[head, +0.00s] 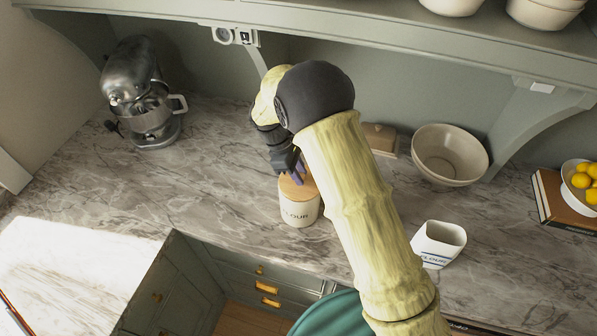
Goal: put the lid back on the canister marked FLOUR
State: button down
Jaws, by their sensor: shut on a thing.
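A round cream canister (299,212) stands on the marble counter near the middle. A white open-topped container (440,238) with blue lettering, possibly also FLOUR, stands to the right.
A stand mixer (145,95) is at the back left. A beige bowl (449,155) and a small wooden-lidded box (380,138) stand behind my arm. A book (549,201) under a bowl of lemons (576,192) is at the right. The counter left of the canister is clear.

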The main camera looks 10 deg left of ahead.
jog(key=shift+s+a, duration=0.1)
dwell(0.8)
jog(key=c, duration=0.6)
grip_release()
jog(key=shift+c, duration=0.2)
jog(key=shift+r+p, duration=2.75)
jog(key=shift+r, duration=0.8)
grip_shut()
